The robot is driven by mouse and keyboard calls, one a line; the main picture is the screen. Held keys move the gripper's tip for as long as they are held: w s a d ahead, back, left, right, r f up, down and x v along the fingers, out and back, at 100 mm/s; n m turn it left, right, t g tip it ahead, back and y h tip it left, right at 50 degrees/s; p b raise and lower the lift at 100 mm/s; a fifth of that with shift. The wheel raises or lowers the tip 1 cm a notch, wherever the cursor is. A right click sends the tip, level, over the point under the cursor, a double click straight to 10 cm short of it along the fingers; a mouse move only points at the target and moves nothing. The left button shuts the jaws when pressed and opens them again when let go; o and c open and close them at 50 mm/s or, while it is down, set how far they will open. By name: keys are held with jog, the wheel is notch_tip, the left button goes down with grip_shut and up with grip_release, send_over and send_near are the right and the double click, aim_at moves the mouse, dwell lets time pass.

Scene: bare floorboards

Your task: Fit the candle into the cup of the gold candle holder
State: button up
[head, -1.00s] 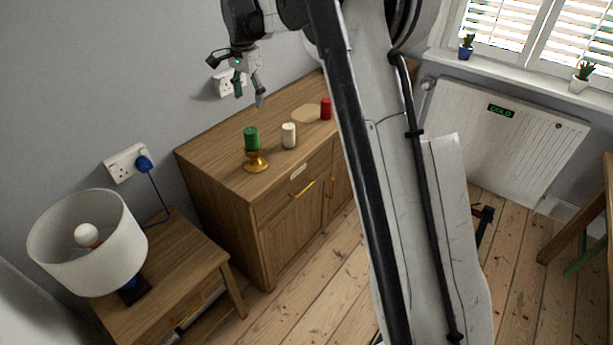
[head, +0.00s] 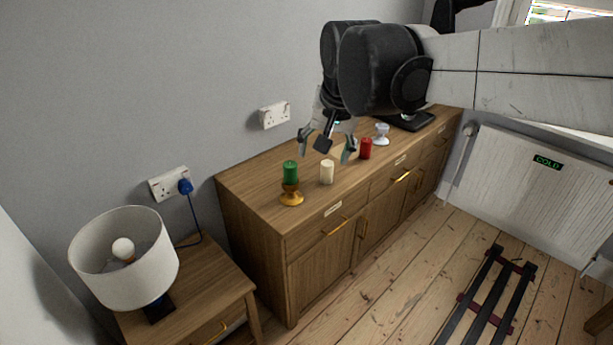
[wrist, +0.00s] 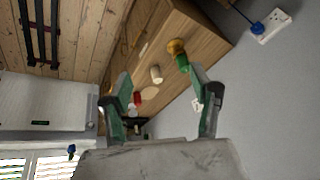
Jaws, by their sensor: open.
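A green candle (head: 290,172) stands upright on the gold candle holder (head: 291,196) near the left end of the wooden sideboard. I cannot tell how deep it sits in the cup. A cream candle (head: 327,173) stands just right of the holder, and a red candle (head: 365,149) stands farther right. My gripper (head: 327,153) is open and empty, above the sideboard near the cream candle. In the wrist view, the cream candle (wrist: 157,74) shows between the fingertips; the green candle (wrist: 183,64) and gold holder (wrist: 175,46) lie right of it.
A white holder (head: 382,134) stands behind the red candle. A pale round mat on the sideboard is partly hidden by my gripper. A lamp (head: 118,262) stands on a lower bedside table. Wall sockets (head: 274,115) and a radiator (head: 543,180) are nearby.

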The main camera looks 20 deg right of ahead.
jog(key=s+f+n+t, duration=0.1)
jog(key=s+f, duration=0.3)
jog(key=s, duration=0.4)
jog(key=s+f+n+t, duration=0.1)
jog(key=s+f+n, duration=0.2)
jog(key=s, duration=0.5)
jog(key=shift+s+f+n, duration=0.25)
jog(key=shift+f+n, duration=0.05)
jog(key=shift+f, duration=0.15)
jog(key=shift+f+b, duration=0.55)
